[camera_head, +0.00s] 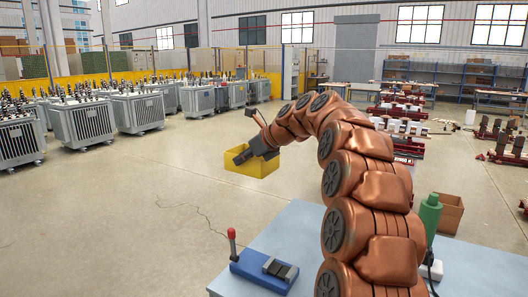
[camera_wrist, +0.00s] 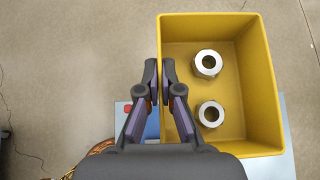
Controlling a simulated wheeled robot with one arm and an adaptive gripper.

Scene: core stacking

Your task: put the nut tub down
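The nut tub is a yellow open-topped box (camera_head: 252,171). In the wrist view the tub (camera_wrist: 262,85) lies right of centre with two silver nuts inside, one farther up (camera_wrist: 199,67) and one lower (camera_wrist: 202,110). In the wrist view the fingers of my gripper (camera_wrist: 159,73) are closed on the tub's left wall, one on each side. The tub appears held up in the air, near the far edge of the pale blue table (camera_head: 300,226). Its underside is hidden.
On the table stand a blue device with a red-topped post (camera_head: 258,270) and a green cylinder (camera_head: 430,216). A cardboard box (camera_head: 449,215) is behind the cylinder. My arm hides part of the table. Open floor (camera_head: 150,210) lies left; grey transformers (camera_head: 85,122) stand beyond.

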